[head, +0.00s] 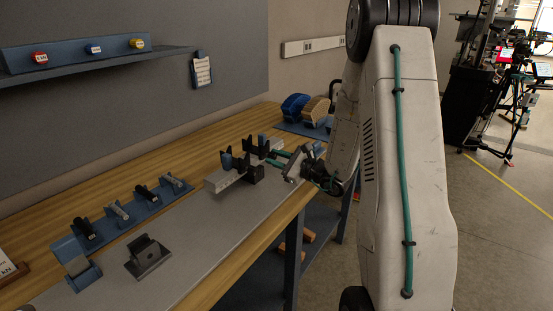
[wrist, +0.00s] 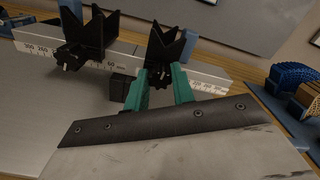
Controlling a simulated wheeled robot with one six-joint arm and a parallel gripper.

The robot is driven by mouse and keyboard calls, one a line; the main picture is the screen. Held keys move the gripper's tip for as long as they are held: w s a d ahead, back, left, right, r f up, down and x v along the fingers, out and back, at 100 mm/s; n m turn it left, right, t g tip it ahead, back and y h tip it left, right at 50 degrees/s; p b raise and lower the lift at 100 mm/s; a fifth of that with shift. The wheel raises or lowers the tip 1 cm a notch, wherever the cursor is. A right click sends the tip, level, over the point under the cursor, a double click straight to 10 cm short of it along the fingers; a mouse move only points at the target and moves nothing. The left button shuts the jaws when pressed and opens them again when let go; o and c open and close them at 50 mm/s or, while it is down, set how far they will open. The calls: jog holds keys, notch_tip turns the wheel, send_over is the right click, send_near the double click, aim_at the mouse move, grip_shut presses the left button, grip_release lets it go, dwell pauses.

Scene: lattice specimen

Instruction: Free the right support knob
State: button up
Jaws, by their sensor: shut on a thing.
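A pale metal rail (head: 222,180) with scale markings lies on the bench; it also shows in the wrist view (wrist: 205,72). It carries two black V-shaped supports, the left one (wrist: 92,35) and the right one (wrist: 172,46). The left support has a black knob (wrist: 70,58) on its front. The right support's black knob (wrist: 157,75) sits between the teal fingers of my gripper (wrist: 158,82), which are shut on it. My gripper also shows in the head view (head: 274,158), beside the right support (head: 263,147). The fingers partly hide the knob, so its turn cannot be told.
A small black block (wrist: 122,86) stands close to the left finger. A blue rack (head: 135,212) of several tools and a dark metal fixture (head: 149,257) are at the left.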

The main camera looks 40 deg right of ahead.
jog(key=shift+n, duration=0.5)
jog(key=o, duration=1)
jog(key=shift+s, duration=0.1)
jog(key=v, duration=0.7)
jog(key=shift+s+d, duration=0.1)
jog(key=shift+s, duration=0.2)
